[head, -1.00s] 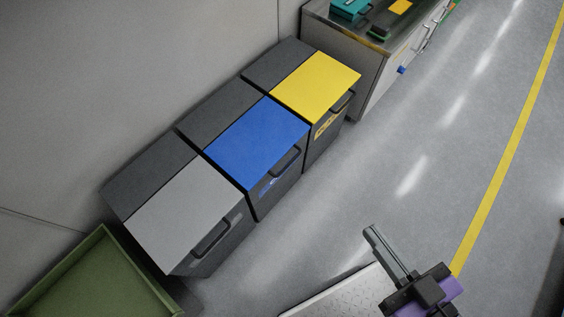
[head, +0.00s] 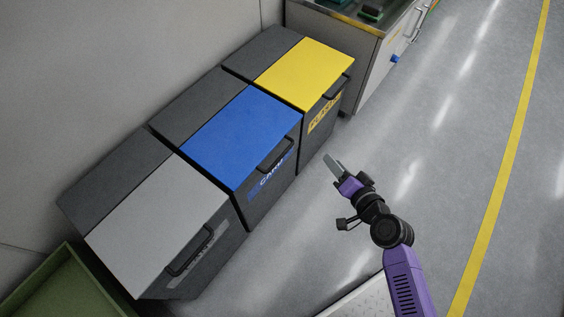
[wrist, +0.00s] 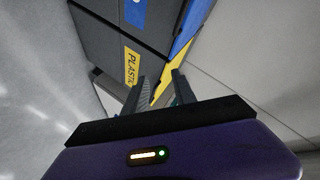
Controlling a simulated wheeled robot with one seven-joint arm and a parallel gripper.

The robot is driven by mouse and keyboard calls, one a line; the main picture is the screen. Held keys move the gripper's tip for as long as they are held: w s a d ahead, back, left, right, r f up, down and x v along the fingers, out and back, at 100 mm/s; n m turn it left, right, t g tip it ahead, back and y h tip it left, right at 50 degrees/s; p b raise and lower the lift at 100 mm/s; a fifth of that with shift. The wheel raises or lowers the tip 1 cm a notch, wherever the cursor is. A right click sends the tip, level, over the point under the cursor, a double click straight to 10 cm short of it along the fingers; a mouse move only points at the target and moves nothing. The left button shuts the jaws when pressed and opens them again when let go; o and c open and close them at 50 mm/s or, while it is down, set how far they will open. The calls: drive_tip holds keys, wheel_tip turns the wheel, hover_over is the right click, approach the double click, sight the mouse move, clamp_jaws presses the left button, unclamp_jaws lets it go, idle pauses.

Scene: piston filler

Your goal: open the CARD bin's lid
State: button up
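The CARD bin (head: 270,190) is the middle of three dark bins, with a blue lid (head: 238,135) lying flat and shut. A dark bar handle (head: 277,155) is at the lid's front edge, above the CARD lettering. In the wrist view part of the blue lid (wrist: 190,27) and a blue label (wrist: 136,12) show at the top. My gripper (head: 333,164) is in front of the bins, to the right of the CARD handle and apart from it. In the wrist view its two fingers (wrist: 158,90) stand apart with nothing seen between them.
The yellow-lidded PLASTIC bin (head: 306,72) stands behind the CARD bin, the grey-lidded bin (head: 155,222) nearer. A green open container (head: 60,290) is at lower left. A cabinet (head: 372,60) stands beyond. The floor (head: 450,150) at right is clear.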

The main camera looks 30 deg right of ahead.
drive_tip(key=w+f+m+y+b, duration=0.2)
drive_tip(key=w+f+y, duration=0.15)
drive_tip(key=w, duration=0.25)
drive_tip(key=t+y, duration=0.1)
drive_tip(key=y, duration=0.3)
approach(282, 155)
drive_tip(key=w+f, duration=0.1)
drive_tip(key=w, duration=0.1)
drive_tip(key=shift+a+b+x, duration=0.15)
drive_tip(key=shift+b+x, duration=0.05)
drive_tip(key=shift+x, duration=1.85)
drive_tip(key=shift+a+b+x, duration=0.15)
drive_tip(key=shift+x, duration=1.95)
drive_tip(key=shift+s, duration=0.15)
clamp_jaws()
